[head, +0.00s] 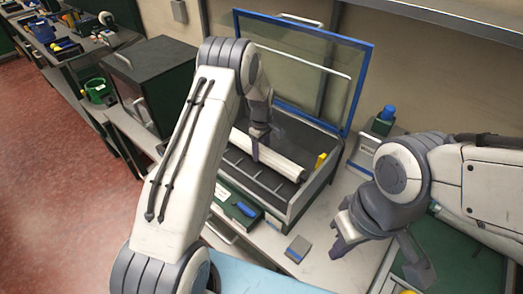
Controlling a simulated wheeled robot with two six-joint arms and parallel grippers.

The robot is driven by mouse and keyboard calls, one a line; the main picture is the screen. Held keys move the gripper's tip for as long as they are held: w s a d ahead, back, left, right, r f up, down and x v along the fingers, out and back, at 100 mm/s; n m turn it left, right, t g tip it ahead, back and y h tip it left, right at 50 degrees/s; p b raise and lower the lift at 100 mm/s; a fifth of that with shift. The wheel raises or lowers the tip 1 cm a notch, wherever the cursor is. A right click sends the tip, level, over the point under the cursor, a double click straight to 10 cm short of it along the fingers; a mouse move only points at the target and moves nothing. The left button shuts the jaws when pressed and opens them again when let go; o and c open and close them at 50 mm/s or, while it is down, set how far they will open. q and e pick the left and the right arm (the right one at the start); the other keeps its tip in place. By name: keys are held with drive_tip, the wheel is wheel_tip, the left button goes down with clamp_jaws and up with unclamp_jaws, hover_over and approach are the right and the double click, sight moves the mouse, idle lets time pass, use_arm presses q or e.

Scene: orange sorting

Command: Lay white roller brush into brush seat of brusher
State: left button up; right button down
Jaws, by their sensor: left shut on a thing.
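The white roller brush (282,163) lies at a slant over the inside of the brusher (325,186), a grey box with its clear, blue-framed lid raised. My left gripper (258,152) reaches down from above and is shut on the roller brush near its middle. From this view I cannot tell whether the brush rests in the brush seat or is held just above it. My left arm covers the brusher's left part. My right gripper (343,243) is over the bench, right of the brusher's front and apart from it. I cannot tell whether its fingers are open.
A yellow piece (321,160) is at the brusher's right wall. A blue-topped item (388,113) stands on a dark green box to the right. A small grey-blue block (298,249) lies on the bench in front. A dark cabinet (150,80) stands at the left.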

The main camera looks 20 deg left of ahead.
use_arm(q)
drive_tip(key=shift+f, duration=0.25)
idle(0.6)
drive_tip(key=o, duration=1.5)
drive_tip(key=shift+s, duration=0.1)
drive_tip(key=shift+f, duration=0.1)
drive_tip(key=shift+b, duration=0.3)
